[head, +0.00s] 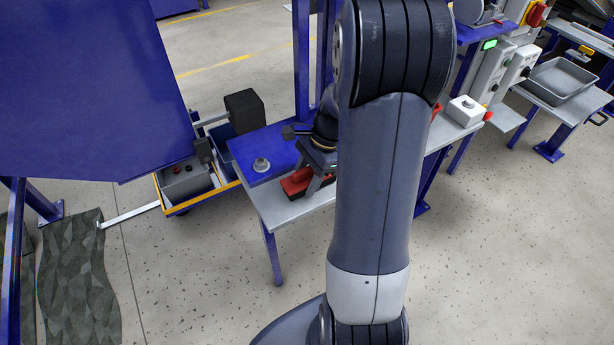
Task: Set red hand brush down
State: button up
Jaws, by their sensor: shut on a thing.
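The red hand brush (297,184) is at the grey bench top (284,213), left of my arm, with its right part hidden. My gripper (312,181) is at the brush, shut on it, with its fingers partly hidden by my own wrist and arm. I cannot tell whether the brush touches the bench top or is held just above it.
A blue plate with a round metal knob (261,165) lies beside the brush. A yellow-edged cart with a grey bin (184,181) stands to the left. A white box with a button (467,110) sits on the bench's right end. Blue posts rise behind the bench.

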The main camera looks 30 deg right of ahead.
jog(key=shift+f, duration=0.2)
jog(key=o, duration=1)
jog(key=shift+c, duration=0.2)
jog(key=v, duration=1.2)
jog(key=shift+r, duration=0.2)
jog(key=shift+s, duration=0.1)
